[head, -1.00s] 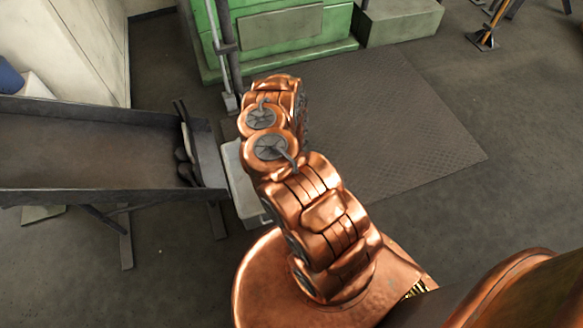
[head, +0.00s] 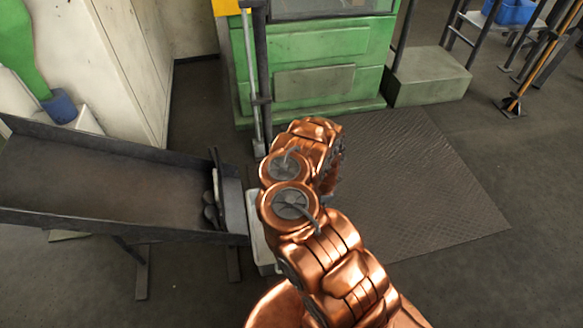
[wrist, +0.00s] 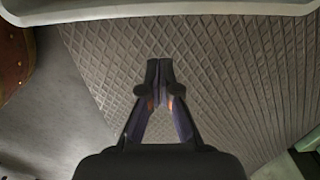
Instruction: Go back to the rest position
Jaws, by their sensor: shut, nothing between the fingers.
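My gripper (wrist: 159,72) shows in the wrist view with its two dark fingers together and nothing between them. It points over the ribbed floor mat (wrist: 235,75). In the head view my copper-coloured arm reaches up the middle of the picture, and the gripper itself is hidden behind it. A pale bin (head: 262,235) stands on the floor just left of the arm, partly covered by it. In the wrist view a pale rim (wrist: 170,10) crosses the top edge.
A dark metal trough (head: 110,180) on legs stands at the left, with dark tools (head: 213,190) at its right end. A green machine (head: 320,60) and a grey-green block (head: 430,78) stand behind. The mat (head: 430,180) is clear right of the arm.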

